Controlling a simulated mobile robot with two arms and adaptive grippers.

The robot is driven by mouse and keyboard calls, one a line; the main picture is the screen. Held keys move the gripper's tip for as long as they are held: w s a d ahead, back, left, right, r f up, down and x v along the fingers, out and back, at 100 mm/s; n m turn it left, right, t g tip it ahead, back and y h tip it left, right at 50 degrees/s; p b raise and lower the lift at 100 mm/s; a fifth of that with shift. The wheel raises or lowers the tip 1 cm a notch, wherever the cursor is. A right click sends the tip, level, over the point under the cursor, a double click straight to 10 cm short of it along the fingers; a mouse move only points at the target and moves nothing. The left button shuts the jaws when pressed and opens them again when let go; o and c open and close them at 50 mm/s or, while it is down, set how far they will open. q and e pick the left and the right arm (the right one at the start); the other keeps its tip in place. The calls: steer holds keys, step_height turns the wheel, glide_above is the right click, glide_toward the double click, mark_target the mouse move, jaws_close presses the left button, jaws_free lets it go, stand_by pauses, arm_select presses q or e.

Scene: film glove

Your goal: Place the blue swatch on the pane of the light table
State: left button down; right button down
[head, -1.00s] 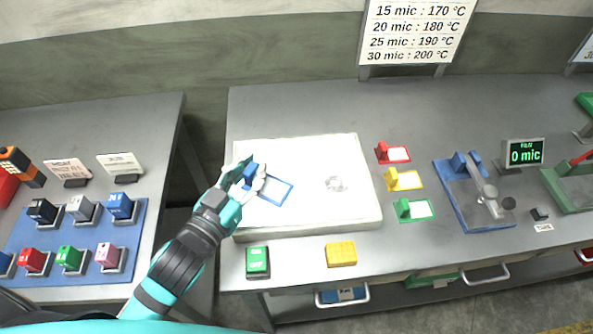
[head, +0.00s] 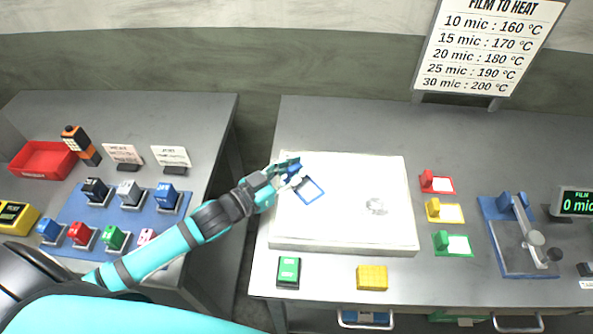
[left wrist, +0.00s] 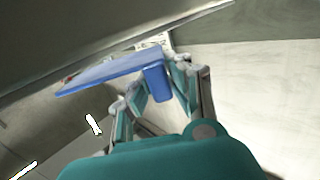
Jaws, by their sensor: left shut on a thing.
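The blue swatch (head: 311,190) is a blue-edged frame with a pale middle and a blue tab. My left gripper (head: 290,171) is shut on its tab, over the back left part of the white light table (head: 345,226). In the left wrist view the swatch (left wrist: 112,71) extends left from the tab, between the fingers of the left gripper (left wrist: 157,92). I cannot tell whether the swatch touches the pane. My right gripper is not in view.
A green block (head: 288,271) and a yellow block (head: 372,277) sit in front.

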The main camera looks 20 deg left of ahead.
arm_select(q)
steer(key=shift+f, duration=0.65)
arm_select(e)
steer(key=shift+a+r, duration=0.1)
arm_select(q)
steer(key=c, duration=1.3)
jaws_free()
steer(key=shift+f, duration=0.15)
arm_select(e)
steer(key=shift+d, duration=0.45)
